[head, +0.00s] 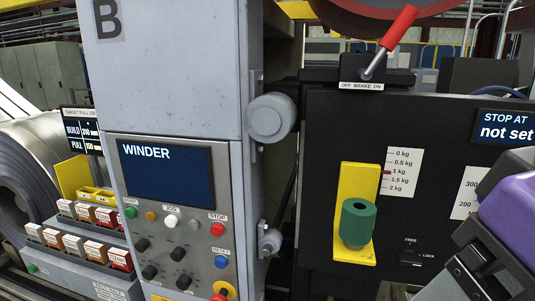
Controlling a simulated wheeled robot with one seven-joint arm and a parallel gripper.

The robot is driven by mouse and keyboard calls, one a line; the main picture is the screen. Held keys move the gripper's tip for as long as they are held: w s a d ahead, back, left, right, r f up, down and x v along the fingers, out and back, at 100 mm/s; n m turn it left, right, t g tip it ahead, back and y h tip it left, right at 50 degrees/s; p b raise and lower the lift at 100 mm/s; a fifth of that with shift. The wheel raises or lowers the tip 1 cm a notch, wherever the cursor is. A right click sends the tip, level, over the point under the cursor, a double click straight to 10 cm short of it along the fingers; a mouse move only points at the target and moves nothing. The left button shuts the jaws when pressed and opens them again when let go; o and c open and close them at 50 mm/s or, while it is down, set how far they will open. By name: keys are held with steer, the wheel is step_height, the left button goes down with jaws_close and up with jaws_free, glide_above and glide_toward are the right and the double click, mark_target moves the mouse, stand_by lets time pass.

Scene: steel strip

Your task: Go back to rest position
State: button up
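Purple and grey parts at the right edge of the head view look like my own arm, close to the camera. No gripper fingers show, so I cannot see what my gripper holds or touches. The task names no object. In front of me stand the grey winder cabinet (178,75) and, to its right, a black panel (325,130). The arm parts cover the lower right of this panel.
A red-handled brake lever (398,28) tilts up right above the panel. A free/lock switch (411,258) is near the arm. Left are a steel coil (40,160) and boxes in a rack.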

steer(key=w+a+r+n+t+y, duration=0.5)
steer(key=w+a+r+y, duration=0.3)
steer(key=a+r+y, duration=0.3)
steer(key=w+d+r+t+y, duration=0.4)
steer(key=d+r+t+y, duration=0.25)
steer(key=r, duration=0.35)
steer(key=w+d+f+m+t+h, duration=0.2)
steer(key=d+f+m+t+h, duration=0.5)
steer(key=d+m+t+h, duration=0.3)
steer(key=s+d+f+m+h, duration=0.25)
steer(key=f+h, duration=0.35)
steer(key=f, duration=0.3)
steer(key=s+d+f+m+h, duration=0.1)
steer(key=d+f+m+h, duration=0.15)
steer(key=f+h, duration=0.55)
steer(key=s+a+f+n+g+y, duration=0.3)
steer(key=s+f+n+g, duration=0.1)
steer(key=s+f, duration=0.9)
steer(key=s+a+f+n+g+y, duration=0.3)
steer(key=s+f+g, duration=0.3)
steer(key=s+f, duration=0.7)
step_height(320, 180, down, 4)
steer(key=shift+s+a+f+n, duration=0.2)
steer(key=shift+s+a+n, duration=0.2)
steer(key=shift+a, duration=0.3)
